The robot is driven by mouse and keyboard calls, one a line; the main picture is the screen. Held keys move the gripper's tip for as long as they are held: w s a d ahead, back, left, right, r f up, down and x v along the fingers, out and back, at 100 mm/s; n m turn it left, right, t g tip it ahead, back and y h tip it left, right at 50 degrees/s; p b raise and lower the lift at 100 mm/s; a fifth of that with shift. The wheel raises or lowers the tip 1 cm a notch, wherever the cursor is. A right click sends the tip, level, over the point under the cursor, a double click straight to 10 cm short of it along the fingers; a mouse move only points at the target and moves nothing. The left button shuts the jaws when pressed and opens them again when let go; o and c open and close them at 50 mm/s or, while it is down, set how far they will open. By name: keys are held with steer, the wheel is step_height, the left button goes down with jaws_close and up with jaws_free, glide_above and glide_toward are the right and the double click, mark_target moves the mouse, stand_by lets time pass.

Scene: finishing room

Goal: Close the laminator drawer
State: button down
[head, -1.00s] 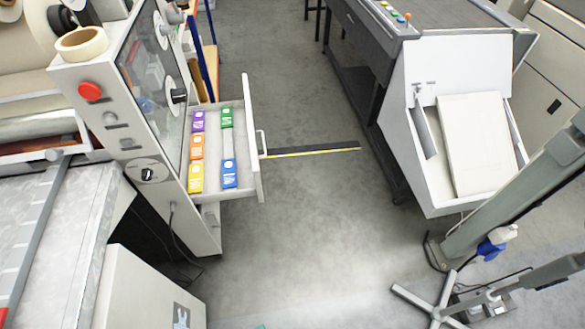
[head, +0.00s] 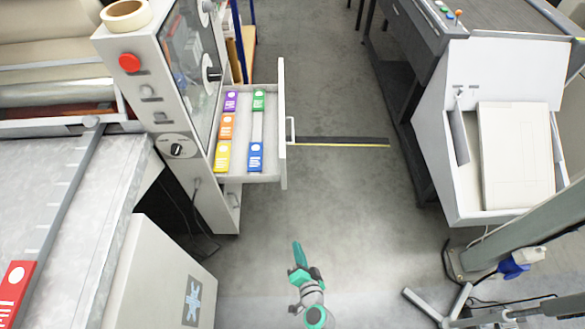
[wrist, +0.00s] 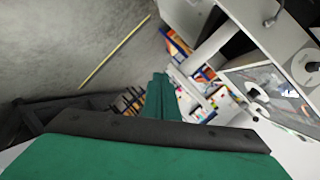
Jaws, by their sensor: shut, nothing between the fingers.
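The laminator (head: 150,75) stands at the left in the head view. Its white drawer (head: 283,150) is pulled out to the right, with a small handle (head: 291,130) on its front panel. Several coloured boxes lie in the drawer in two rows. My gripper (head: 297,250) is green and shut, with nothing held. It is over the floor in front of the drawer, lower in the picture and apart from it. In the wrist view the green fingers (wrist: 160,90) show at the centre, with the laminator tilted at the right.
A grey machine with a white hopper (head: 450,180) stands at the right. A stand foot (head: 440,305) is at lower right.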

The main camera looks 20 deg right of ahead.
steer(key=w+d+r+m+t, duration=0.25)
steer(key=w+d+r, duration=0.2)
steer(key=w, duration=0.45)
steer(key=w+d+r+m+t, duration=0.2)
steer(key=w+d+r+m, duration=0.15)
steer(key=w+d, duration=0.4)
steer(key=w+a, duration=0.5)
steer(key=w, duration=0.7)
steer(key=shift+f, duration=0.35)
